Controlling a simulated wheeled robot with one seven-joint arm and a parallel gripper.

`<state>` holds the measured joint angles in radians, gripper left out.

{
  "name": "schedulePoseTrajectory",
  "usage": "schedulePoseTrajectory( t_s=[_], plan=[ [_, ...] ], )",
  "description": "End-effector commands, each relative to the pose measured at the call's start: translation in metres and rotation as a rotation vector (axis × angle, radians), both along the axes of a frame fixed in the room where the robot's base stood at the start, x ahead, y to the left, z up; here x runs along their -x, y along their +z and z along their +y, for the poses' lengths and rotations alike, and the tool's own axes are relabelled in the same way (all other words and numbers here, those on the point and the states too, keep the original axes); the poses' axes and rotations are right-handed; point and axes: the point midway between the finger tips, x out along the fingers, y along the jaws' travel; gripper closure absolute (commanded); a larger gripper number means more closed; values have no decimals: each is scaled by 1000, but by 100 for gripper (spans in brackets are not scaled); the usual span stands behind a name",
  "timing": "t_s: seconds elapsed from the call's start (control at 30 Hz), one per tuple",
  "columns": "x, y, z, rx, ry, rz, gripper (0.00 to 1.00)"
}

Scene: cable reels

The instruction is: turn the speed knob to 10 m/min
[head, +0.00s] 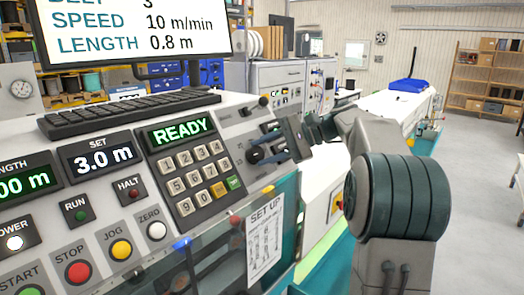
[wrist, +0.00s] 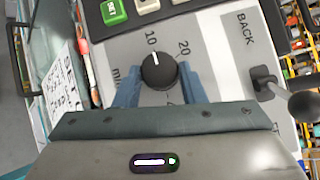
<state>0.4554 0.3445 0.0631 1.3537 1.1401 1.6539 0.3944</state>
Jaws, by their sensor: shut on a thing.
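The black speed knob (wrist: 160,71) sits on the panel, with a white pointer line aimed at the "10" mark (wrist: 151,37). The "20" mark (wrist: 184,48) lies to its right; the other dial labels are partly hidden by the fingers. My gripper (wrist: 159,80) has its blue fingers shut on the knob, one on each side. In the head view the knob (head: 256,155) shows just left of my gripper (head: 270,149). The monitor (head: 133,32) reads "SPEED 10 m/min" and "LENGTH 0.8 m".
A keypad (head: 200,178) under a "READY" display is left of the knob. A lever with a round black ball (wrist: 305,106) stands close to my gripper beside the "BACK" label. A keyboard (head: 130,112) lies on top of the console.

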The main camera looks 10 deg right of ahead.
Motion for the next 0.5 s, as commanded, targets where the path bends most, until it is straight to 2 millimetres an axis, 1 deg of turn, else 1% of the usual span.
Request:
schedulePoseTrajectory(
  t_s=[0.03,0.2,0.23,0.27,0.3,0.5],
  plan=[
    [1,-3,0,2,3,6,86],
    [1,-3,0,2,3,6,86],
    [1,-3,0,2,3,6,61],
    [1,-3,0,2,3,6,52],
    [1,-3,0,2,3,6,42],
    [0,-1,0,1,1,4,42]
  ],
)
